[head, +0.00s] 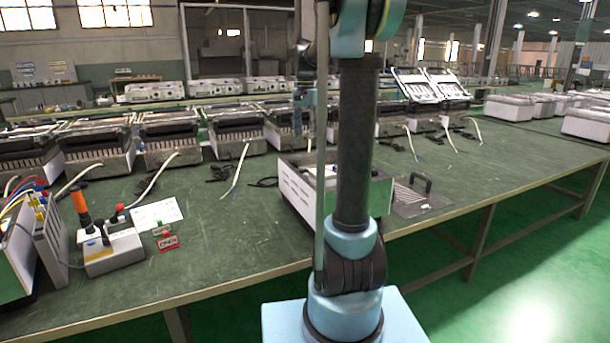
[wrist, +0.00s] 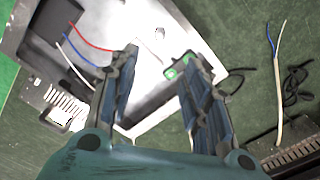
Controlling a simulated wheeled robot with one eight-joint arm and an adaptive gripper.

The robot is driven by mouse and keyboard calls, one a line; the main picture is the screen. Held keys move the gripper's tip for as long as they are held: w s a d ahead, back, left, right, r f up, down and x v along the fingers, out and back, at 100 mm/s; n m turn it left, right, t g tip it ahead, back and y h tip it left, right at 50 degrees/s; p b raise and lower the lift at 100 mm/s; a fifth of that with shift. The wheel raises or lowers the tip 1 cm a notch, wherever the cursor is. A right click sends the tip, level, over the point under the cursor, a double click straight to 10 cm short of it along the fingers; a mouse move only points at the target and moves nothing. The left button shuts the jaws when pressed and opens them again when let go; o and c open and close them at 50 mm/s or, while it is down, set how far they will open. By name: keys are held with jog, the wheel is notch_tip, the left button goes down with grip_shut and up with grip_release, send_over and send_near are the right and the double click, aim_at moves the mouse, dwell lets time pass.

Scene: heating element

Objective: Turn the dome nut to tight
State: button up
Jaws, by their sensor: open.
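My gripper (wrist: 160,60) is open in the wrist view, with its two blue-and-grey fingers apart over an open metal case (wrist: 222,32). Nothing shows held between them. I cannot make out the dome nut for certain; a small detail on the pale case floor lies ahead of the fingertips, too small to identify. A black block with green marks (wrist: 178,70) sits beside the right finger, partly hidden by it. In the head view the white slotted case (head: 300,193) stands on the bench, partly hidden by my arm.
Red and white wires (wrist: 92,46) run from a dark block (wrist: 58,20) inside the case. A stripped cable (wrist: 278,85) lies right of it. In the head view, a metal lid with a handle (head: 420,195) lies beside the case.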

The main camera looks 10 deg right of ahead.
aim_at(305, 176)
notch_tip(305, 176, down, 17)
jog(key=shift+f, duration=0.2)
dwell(0.6)
grip_shut()
